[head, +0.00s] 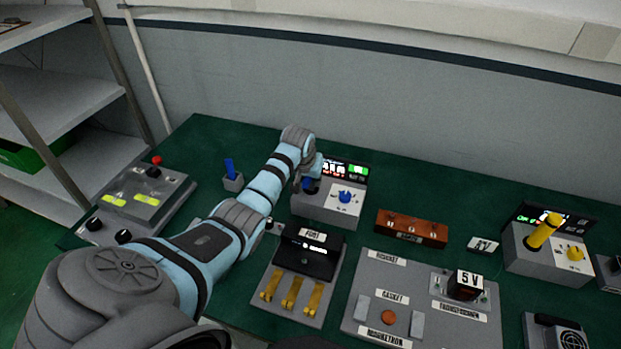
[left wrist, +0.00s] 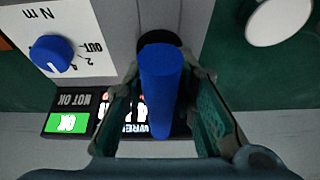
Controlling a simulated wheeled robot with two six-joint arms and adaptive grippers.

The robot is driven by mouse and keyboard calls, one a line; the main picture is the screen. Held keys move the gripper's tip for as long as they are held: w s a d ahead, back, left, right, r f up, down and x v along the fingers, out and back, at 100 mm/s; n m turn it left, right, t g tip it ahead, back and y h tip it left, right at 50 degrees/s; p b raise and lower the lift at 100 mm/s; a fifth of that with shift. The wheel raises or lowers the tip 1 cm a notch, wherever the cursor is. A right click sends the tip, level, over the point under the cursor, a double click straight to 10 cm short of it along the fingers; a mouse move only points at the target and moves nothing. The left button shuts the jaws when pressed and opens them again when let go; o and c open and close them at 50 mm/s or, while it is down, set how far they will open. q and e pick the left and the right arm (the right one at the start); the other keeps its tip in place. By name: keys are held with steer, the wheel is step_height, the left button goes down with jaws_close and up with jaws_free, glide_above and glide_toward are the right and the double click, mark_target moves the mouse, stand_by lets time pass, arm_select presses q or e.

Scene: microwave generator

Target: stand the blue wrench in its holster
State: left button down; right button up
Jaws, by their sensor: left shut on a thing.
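The blue wrench (left wrist: 162,85) is a thick blue cylinder between the fingers of my left gripper (left wrist: 165,112) in the left wrist view. In the head view the wrench (head: 310,186) shows only partly, beside my left gripper (head: 307,178) at the grey tester box (head: 325,206). My left gripper is shut on it. One end of the wrench lies over a dark round spot on the box; I cannot tell whether it is still seated there. A small grey holder with an upright blue piece (head: 231,172), apparently the holster, stands left of my arm. My right gripper is not in view.
The tester has a blue knob (head: 345,196) and a display with a green OK field (left wrist: 68,123). A grey control panel (head: 140,203) is at left. A second tester with a yellow wrench (head: 543,232) is at right.

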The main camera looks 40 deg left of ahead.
arm_select(q)
steer(key=c, duration=1.2)
jaws_free()
steer(key=shift+c, duration=0.2)
steer(key=v, duration=1.2)
steer(key=shift+s, duration=0.1)
